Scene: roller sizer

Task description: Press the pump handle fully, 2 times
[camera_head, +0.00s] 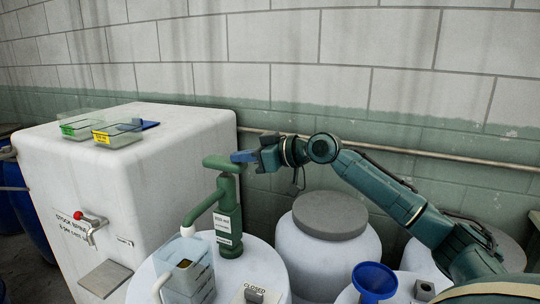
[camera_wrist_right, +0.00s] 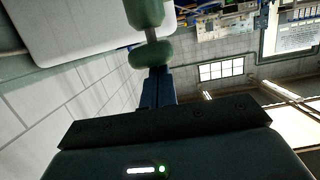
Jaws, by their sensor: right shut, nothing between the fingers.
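The green pump stands on a white drum, with its body (camera_head: 229,215) upright and its spout bent down to the left. Its green handle (camera_head: 222,163) is at the top. In the right wrist view the handle (camera_wrist_right: 152,54) shows just beyond my fingertips, with a short pale rod (camera_wrist_right: 151,34) between it and the green pump body (camera_wrist_right: 145,12). My right gripper (camera_head: 242,157) is shut and empty, its blue fingers at the handle's right end. The fingertips overlap the handle in view; I cannot tell whether they touch. My left gripper is not in view.
A clear jug (camera_head: 188,276) stands under the spout. A large white tank (camera_head: 160,165) with a red-handled tap (camera_head: 90,225) and trays (camera_head: 118,135) on top is at the left. A grey-lidded drum (camera_head: 330,215) and a blue funnel (camera_head: 374,278) are at the right.

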